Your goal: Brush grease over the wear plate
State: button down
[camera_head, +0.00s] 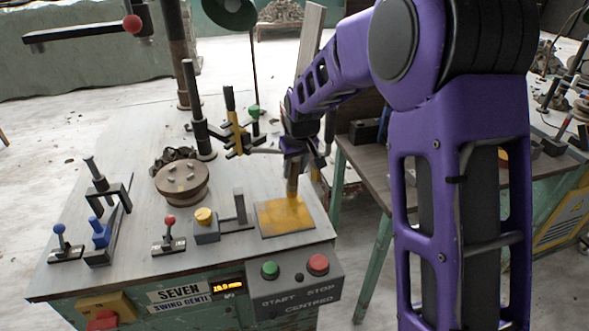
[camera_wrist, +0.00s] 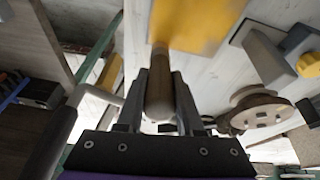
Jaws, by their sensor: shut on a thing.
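The wear plate (camera_head: 283,218) lies flat at the right end of the bench top, its upper face mostly yellow-amber, unevenly toned. It also shows at the top of the wrist view (camera_wrist: 200,22). My gripper (camera_head: 296,152) is above the plate's far part, shut on the brush's wooden handle (camera_wrist: 160,88). The brush (camera_head: 292,187) points down and looks upright, its lower end at the plate's far part. I cannot tell if its bristles touch the plate. My gripper's fingers (camera_wrist: 158,100) sit either side of the handle in the wrist view.
Left of the plate stand a grey block with a yellow knob (camera_head: 205,217) and a grey upright bracket (camera_head: 240,212). A round wooden wheel (camera_head: 182,182), a red-knobbed lever (camera_head: 169,235) and blue-knobbed lever (camera_head: 62,245) are further left. A START/STOP box (camera_head: 295,282) fronts the bench.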

notch_tip(320, 180, up, 4)
jog(key=shift+s+f+p, duration=0.1)
jog(key=shift+p, duration=0.75)
jog(key=shift+r+p, duration=1.55)
jog(key=shift+r, duration=0.65)
jog(key=shift+a, duration=0.1)
